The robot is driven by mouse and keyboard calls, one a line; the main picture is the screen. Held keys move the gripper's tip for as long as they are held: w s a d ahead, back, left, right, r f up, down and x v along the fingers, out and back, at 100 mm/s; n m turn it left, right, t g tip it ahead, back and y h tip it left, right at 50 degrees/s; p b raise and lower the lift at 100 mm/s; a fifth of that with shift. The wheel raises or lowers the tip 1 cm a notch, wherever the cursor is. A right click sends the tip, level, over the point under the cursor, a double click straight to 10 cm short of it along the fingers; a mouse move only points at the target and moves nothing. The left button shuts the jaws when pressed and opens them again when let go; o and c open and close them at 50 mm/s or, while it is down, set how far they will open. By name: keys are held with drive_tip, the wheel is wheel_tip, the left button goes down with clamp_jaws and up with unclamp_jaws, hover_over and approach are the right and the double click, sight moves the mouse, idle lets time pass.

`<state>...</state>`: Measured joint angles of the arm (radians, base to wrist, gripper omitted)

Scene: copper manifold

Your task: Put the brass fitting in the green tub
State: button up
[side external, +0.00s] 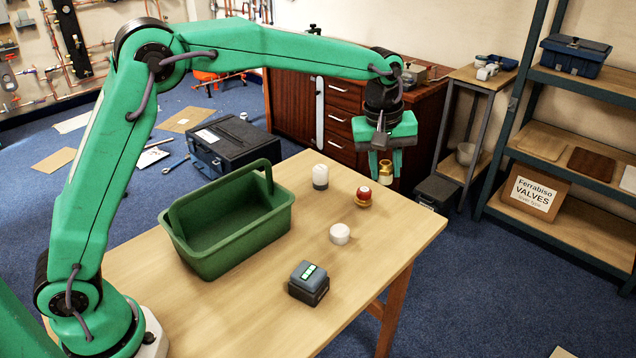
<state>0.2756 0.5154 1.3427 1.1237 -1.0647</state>
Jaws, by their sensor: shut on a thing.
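The green tub (230,248), with a raised carry handle, stands on the wooden table and looks empty. My gripper (385,168) is above the far right part of the table, pointing down. It is shut on a small gold-coloured piece, the brass fitting (385,168), which shows between the fingertips. The fitting is held off the tabletop, to the right of the tub and well apart from it. The fingers hide parts of the fitting.
The front of the table is clear.

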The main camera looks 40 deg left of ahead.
drive_tip(key=s+a+r, duration=0.3)
drive_tip(key=s+a, duration=0.2)
drive_tip(key=s, duration=0.2)
drive_tip(key=s+a+r+n, duration=0.1)
drive_tip(key=s+a+r, duration=0.2)
drive_tip(key=s+a, duration=0.2)
drive_tip(key=s+a+r+n, duration=0.1)
drive_tip(key=s+a+r, duration=0.2)
drive_tip(key=s, duration=0.8)
drive_tip(key=shift+s+a+r, duration=0.2)
drive_tip(key=shift+a+r, duration=0.05)
drive_tip(key=shift+a, duration=0.7)
drive_tip(key=y, duration=0.1)
hover_over(222, 178)
wheel_tip(222, 178, down, 7)
drive_tip(key=shift+f, duration=0.1)
drive_tip(key=shift+f, duration=1.9)
drive_tip(key=shift+c, duration=0.2)
drive_tip(key=shift+f, duration=0.1)
